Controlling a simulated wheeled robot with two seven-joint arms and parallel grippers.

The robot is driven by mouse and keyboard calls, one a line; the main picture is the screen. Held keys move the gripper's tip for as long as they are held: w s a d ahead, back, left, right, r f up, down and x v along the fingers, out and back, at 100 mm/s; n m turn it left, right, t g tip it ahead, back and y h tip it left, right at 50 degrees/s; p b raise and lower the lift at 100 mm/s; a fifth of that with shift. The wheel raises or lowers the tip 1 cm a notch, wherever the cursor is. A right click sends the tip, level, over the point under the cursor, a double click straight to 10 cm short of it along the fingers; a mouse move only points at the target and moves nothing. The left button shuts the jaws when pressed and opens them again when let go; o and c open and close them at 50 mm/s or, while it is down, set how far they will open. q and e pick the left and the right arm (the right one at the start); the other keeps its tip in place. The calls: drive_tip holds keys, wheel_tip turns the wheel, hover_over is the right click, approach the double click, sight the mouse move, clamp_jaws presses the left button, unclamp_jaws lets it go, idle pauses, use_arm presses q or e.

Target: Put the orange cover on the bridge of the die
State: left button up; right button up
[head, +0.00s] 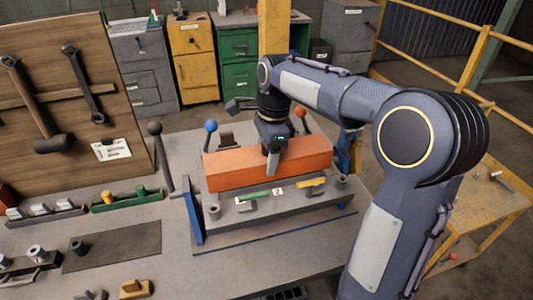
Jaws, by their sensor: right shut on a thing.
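The orange cover (230,172) is a long orange block in the middle of the head view. It lies above the grey die (300,200), which stands on the bench. My right gripper (273,165) comes down from above and is shut on the cover near its middle. The cover hides the bridge, so I cannot tell whether the cover touches it. My left gripper is not in view.
A blue upright plate (193,212) stands left of the die. Levers with a black knob (154,128), a blue knob (211,125) and an orange knob (300,112) rise nearby. A dark mat (112,246) and small parts lie at left.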

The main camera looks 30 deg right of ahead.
drive_tip(key=shift+f, duration=0.15)
drive_tip(key=o, duration=1.2)
drive_tip(key=shift+c, duration=0.2)
drive_tip(key=r, duration=0.4)
drive_tip(key=d+r+p, duration=0.1)
drive_tip(key=r, duration=0.7)
drive_tip(key=shift+s+d+r, duration=0.1)
drive_tip(key=shift+s+d, duration=0.05)
drive_tip(key=shift+s, duration=0.05)
drive_tip(key=s+a+f+n+t+y, duration=0.1)
drive_tip(key=s+a+f+n+t, duration=0.1)
drive_tip(key=s+a+f+n, duration=0.2)
drive_tip(key=s+a+f+n+t+y, duration=0.1)
drive_tip(key=s+a+f+n+t, duration=0.2)
drive_tip(key=s+f+n, duration=0.8)
drive_tip(key=shift+s+a+f+n, duration=0.2)
drive_tip(key=shift+s+a+n, duration=0.65)
drive_tip(key=shift+s+n, duration=1.85)
